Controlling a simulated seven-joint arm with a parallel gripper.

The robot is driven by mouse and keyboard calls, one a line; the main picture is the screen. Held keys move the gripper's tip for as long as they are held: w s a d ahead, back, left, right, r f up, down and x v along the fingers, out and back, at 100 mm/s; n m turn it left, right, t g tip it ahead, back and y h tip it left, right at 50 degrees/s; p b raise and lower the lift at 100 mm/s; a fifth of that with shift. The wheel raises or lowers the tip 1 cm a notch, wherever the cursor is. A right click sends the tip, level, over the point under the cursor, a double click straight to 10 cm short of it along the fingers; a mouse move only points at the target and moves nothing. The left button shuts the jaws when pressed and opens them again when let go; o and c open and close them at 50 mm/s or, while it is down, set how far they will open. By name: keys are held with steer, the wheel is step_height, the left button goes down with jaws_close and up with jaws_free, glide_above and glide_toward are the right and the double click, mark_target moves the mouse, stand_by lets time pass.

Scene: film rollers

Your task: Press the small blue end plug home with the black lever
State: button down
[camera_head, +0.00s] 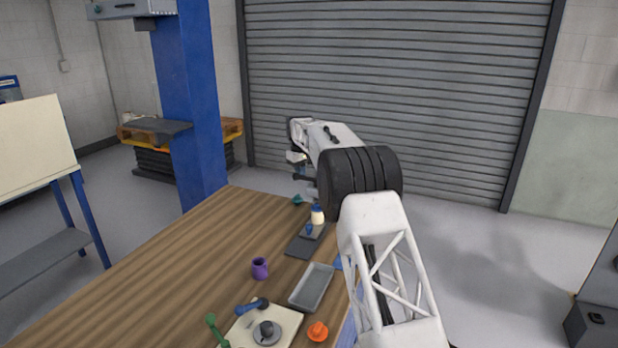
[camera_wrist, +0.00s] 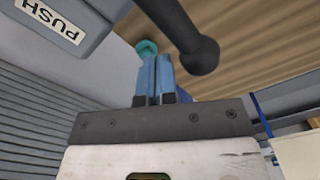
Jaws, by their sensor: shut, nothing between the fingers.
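My gripper (camera_wrist: 156,76) is shut and empty, its two blue fingertips together in the wrist view. The black lever (camera_wrist: 182,28) with its rounded end passes close to the right of the fingertips; whether they touch I cannot tell. In the head view a dark lever end (camera_head: 298,177) shows below my wrist. A cream roller (camera_head: 317,218) stands below it with a small blue plug (camera_head: 317,208) on top. How deep the plug sits is too small to tell. A smaller blue piece (camera_head: 309,229) is in front of the roller on the dark base (camera_head: 299,247).
A grey block labelled PUSH (camera_wrist: 75,25) is left of the lever. A teal piece (camera_head: 297,199) lies at the table's far end. A purple mug (camera_head: 260,268), grey tray (camera_head: 312,288), orange piece (camera_head: 317,331) and cream board (camera_head: 290,318) are nearer. The left wooden tabletop (camera_head: 150,275) is clear.

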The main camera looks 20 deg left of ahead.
mark_target(293, 176)
steer(key=shift+s, duration=0.1)
steer(key=shift+s+a, duration=0.15)
steer(key=shift+s, duration=0.55)
steer(key=shift+s+a, duration=0.1)
steer(key=shift+s, duration=0.75)
steer(key=shift+s+d, duration=0.1)
steer(key=shift+s, duration=0.9)
steer(key=shift+w+a, duration=0.1)
steer(key=shift+a, duration=0.25)
steer(key=shift+r, duration=3.5)
